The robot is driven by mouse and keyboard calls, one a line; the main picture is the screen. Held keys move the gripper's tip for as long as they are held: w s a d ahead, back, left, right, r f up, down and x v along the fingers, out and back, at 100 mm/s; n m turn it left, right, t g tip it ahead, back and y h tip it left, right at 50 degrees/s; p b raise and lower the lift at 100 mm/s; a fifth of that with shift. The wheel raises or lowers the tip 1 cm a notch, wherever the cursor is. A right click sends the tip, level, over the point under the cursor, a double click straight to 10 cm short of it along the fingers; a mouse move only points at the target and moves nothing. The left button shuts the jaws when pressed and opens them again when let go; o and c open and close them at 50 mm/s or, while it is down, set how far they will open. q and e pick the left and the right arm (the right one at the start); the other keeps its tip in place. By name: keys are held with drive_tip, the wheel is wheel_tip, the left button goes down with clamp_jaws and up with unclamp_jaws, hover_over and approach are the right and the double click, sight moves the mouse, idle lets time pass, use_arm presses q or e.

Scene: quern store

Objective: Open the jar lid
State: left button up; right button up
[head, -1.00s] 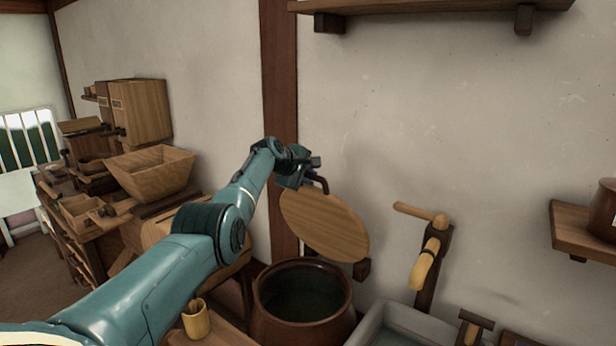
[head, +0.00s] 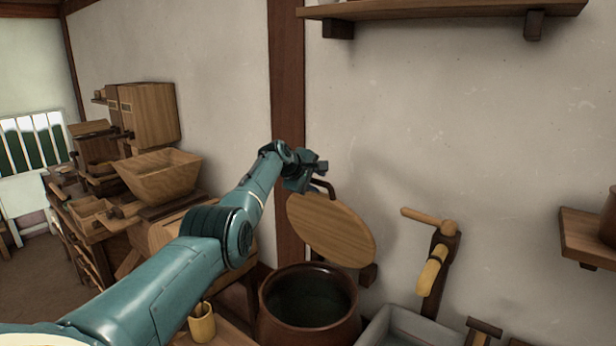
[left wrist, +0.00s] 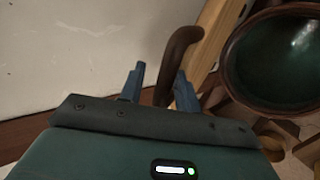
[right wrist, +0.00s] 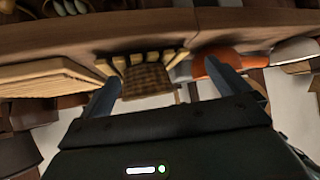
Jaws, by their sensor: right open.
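The jar (head: 308,325) is a round dark-brown pot below my left gripper, with its mouth uncovered and a dark greenish inside; it shows in the left wrist view (left wrist: 232,75). Its lid (head: 332,230), a round wooden disc, stands steeply tilted above the jar's back rim. A dark bent handle (head: 326,186) sticks up from the lid. My left gripper (head: 320,167) is at that handle, which passes between its narrowed fingers in the left wrist view (left wrist: 159,72). My right gripper (right wrist: 166,82) is open and empty, away from the jar.
A grey stone basin (head: 405,328) stands right of the jar, with a wooden crank (head: 435,262) above it. A small wooden cup (head: 202,322) is at the front left. A wooden hopper (head: 160,172) and benches fill the left. Shelves (head: 445,10) jut from the wall.

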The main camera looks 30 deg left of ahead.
use_arm(q)
drive_tip(key=shift+s+f, duration=0.1)
drive_tip(key=shift+s+a+r, duration=0.15)
drive_tip(key=shift+s+r, duration=0.1)
drive_tip(key=shift+s, duration=0.05)
drive_tip(key=shift+s+r+b, duration=0.35)
drive_tip(key=shift+s+r, duration=0.05)
drive_tip(key=shift+s, duration=0.15)
drive_tip(key=b+v, duration=0.2)
drive_tip(key=v, duration=0.9)
use_arm(e)
drive_tip(key=shift+w+a+f+t, duration=0.15)
drive_tip(key=shift+a+f+t, duration=0.15)
drive_tip(key=shift+f, duration=0.15)
use_arm(q)
drive_tip(key=shift+w+r, duration=0.1)
